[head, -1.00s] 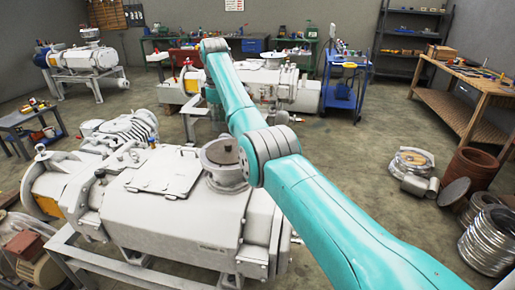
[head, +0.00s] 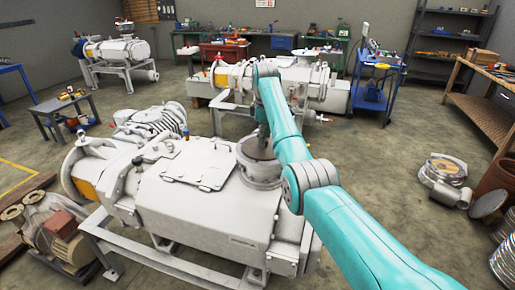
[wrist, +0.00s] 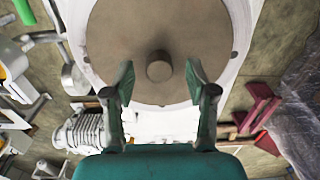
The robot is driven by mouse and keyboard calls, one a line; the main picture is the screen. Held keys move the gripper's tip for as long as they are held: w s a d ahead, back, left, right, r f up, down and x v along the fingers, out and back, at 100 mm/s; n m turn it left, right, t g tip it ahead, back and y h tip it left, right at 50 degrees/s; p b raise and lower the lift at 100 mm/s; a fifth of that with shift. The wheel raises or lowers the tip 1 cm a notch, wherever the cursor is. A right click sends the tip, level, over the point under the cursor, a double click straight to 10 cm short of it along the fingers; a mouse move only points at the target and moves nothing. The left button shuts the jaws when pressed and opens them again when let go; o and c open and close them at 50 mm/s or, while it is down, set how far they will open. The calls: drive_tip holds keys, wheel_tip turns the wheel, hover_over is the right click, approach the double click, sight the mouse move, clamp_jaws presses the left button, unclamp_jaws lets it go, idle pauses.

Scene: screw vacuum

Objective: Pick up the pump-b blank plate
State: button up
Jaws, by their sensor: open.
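The blank plate (wrist: 159,28) is a brown-grey disc with a short round knob (wrist: 159,67) at its centre in the wrist view. It lies on the round port (head: 259,172) of the near white pump (head: 205,210), and part of it shows in the head view (head: 252,150). My gripper (wrist: 160,75) is open, with one green finger on each side of the knob in the picture. Gaps show between the fingers and the knob, and the height between them is hard to tell. In the head view my arm partly hides the gripper and plate.
A second pump (head: 300,85) stands behind, with another (head: 120,50) at the back left. A blue trolley (head: 375,90) and a wooden bench (head: 480,110) are on the right. Metal parts (head: 445,175) lie on the floor at right. The floor between is clear.

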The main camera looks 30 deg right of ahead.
drive_tip(key=shift+d+f, duration=0.1)
drive_tip(key=shift+f, duration=0.75)
clamp_jaws()
drive_tip(key=shift+r, duration=0.1)
